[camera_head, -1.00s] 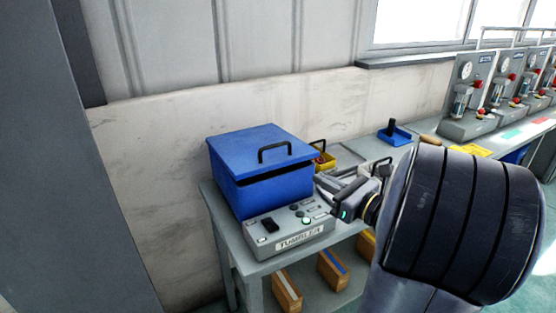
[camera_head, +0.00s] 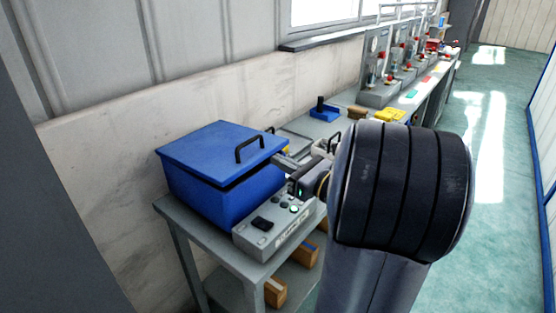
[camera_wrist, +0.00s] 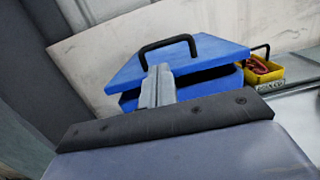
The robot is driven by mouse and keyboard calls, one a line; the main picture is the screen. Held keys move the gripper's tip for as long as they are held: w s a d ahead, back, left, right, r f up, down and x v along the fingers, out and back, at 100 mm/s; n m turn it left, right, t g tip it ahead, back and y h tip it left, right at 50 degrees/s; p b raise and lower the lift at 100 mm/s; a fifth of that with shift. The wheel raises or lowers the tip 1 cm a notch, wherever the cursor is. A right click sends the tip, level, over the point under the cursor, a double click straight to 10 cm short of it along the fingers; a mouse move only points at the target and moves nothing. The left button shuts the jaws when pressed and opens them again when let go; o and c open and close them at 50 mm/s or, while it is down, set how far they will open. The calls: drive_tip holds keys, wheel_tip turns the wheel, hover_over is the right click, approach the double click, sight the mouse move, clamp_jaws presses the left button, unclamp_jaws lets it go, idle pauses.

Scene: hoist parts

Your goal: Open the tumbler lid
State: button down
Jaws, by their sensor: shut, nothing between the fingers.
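The tumbler is a blue box (camera_head: 208,200) with a blue lid (camera_head: 205,148) and a black handle (camera_head: 254,148) on top. The lid sits on the box with a dark gap under its front edge. My gripper (camera_head: 278,157) is shut and empty at the lid's right edge. In the wrist view, my closed fingers (camera_wrist: 158,72) overlap the lid (camera_wrist: 195,58) below its handle (camera_wrist: 168,45). I cannot tell whether they touch it or are under its edge.
A grey control panel (camera_head: 272,228) stands in front of the box on a grey table (camera_head: 190,232). A yellow bin (camera_wrist: 268,72) with red contents is behind the box. A blue tray (camera_head: 325,113) and grey machines (camera_head: 378,90) stand farther along. Open floor (camera_head: 500,190) lies right.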

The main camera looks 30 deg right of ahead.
sight(257, 159)
drive_tip(key=x, duration=0.8)
drive_tip(key=shift+s, duration=0.1)
drive_tip(key=shift+a+r+g+p, duration=0.1)
drive_tip(key=shift+r+g+p, duration=0.2)
drive_tip(key=shift+r+p, duration=0.5)
idle(0.3)
